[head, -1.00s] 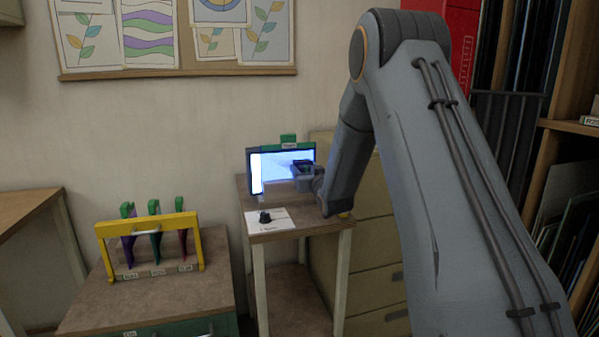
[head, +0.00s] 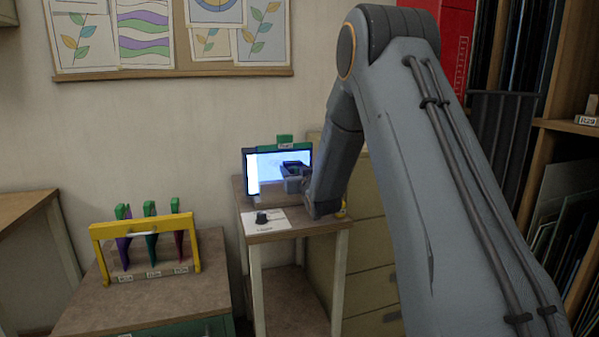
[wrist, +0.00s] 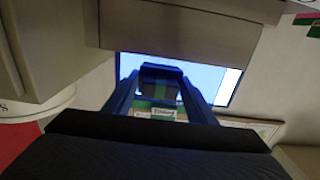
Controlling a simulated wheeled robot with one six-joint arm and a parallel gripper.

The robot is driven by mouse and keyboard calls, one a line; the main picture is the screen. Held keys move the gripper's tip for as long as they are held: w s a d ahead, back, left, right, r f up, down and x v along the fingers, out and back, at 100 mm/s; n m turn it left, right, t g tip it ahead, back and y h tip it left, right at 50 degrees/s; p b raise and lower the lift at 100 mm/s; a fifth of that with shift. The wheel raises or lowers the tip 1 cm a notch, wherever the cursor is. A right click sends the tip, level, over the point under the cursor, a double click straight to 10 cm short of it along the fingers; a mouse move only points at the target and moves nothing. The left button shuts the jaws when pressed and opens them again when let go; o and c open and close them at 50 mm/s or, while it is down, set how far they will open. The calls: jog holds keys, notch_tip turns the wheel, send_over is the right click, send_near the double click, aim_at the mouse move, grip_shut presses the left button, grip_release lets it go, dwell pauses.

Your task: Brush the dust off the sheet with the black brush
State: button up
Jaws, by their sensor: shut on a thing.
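The sheet (head: 266,175) is a glowing blue-white panel in a dark frame, standing upright on a small table. A bright white strip runs down its left side in the head view. It also shows in the wrist view (wrist: 209,78), partly covered by my fingers. My gripper (wrist: 161,90) is shut on a dark block, the black brush (wrist: 160,72), in front of the sheet. The brush (head: 294,163) shows dark against the sheet's right half in the head view. I cannot tell whether it touches. Separate dust specks cannot be made out.
A green labelled piece (head: 285,140) sits on the frame's top. A white card with a black knob (head: 262,218) lies at the front of the small table (head: 300,228). A yellow rack (head: 146,225) with purple, green and red tools stands at left. Drawers (head: 372,265) stand at right.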

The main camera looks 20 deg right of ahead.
jog(key=shift+a+b, duration=0.4)
jog(key=shift+a, duration=3.45)
jog(key=shift+r, duration=0.65)
jog(key=d, duration=1.1)
jog(key=shift+d, duration=0.3)
jog(key=shift+a, duration=0.1)
jog(key=shift+a+b, duration=0.85)
jog(key=shift+a, duration=4.85)
